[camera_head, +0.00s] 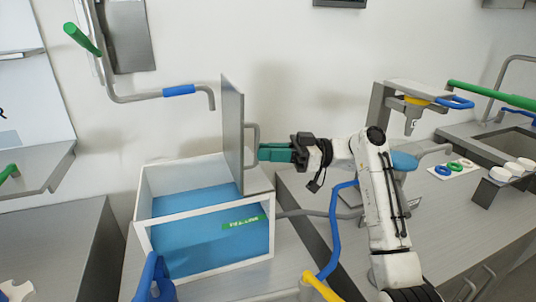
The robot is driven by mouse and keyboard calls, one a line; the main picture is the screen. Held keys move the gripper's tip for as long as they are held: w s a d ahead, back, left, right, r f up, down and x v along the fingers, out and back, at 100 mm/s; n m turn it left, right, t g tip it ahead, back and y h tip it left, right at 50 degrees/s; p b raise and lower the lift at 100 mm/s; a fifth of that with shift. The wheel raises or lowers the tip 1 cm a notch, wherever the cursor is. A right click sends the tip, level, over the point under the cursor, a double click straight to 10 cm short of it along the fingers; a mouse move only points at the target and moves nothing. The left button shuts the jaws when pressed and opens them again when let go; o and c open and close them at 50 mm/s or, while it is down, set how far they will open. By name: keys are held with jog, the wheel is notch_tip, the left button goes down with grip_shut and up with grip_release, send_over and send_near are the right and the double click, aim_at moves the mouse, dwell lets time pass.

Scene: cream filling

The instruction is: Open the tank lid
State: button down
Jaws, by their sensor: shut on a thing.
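The tank (160,217) is a white-framed box with blue inside, standing on the counter left of centre. Its grey lid (231,130) stands upright at the tank's right side, leaving much of the top open. A loop handle (254,145) sticks out from the lid's right face. My gripper (262,152) has teal fingers and is shut on the lid handle, reaching it from the right. The fingertips partly cover the handle.
A blue-gripped pipe (180,90) hangs above the tank. A blue hose (331,235) runs beside my arm. A dispenser (405,100) and a tray with coloured rings (454,168) stand at the right. A blue handle (152,275) is at the front left.

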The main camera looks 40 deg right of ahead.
jog(key=shift+s+d+f, duration=0.1)
jog(key=shift+d+f, duration=0.2)
jog(key=c, duration=1.6)
grip_release()
jog(key=shift+o, duration=1)
jog(key=shift+d, duration=0.25)
jog(key=shift+o, duration=1.2)
jog(key=shift+a+r, duration=0.15)
jog(key=shift+a, duration=0.1)
jog(key=shift+d, duration=0.1)
jog(key=b+v, duration=0.2)
jog(key=v, duration=0.8)
jog(key=shift+s+d, duration=0.25)
jog(key=shift+d, duration=0.05)
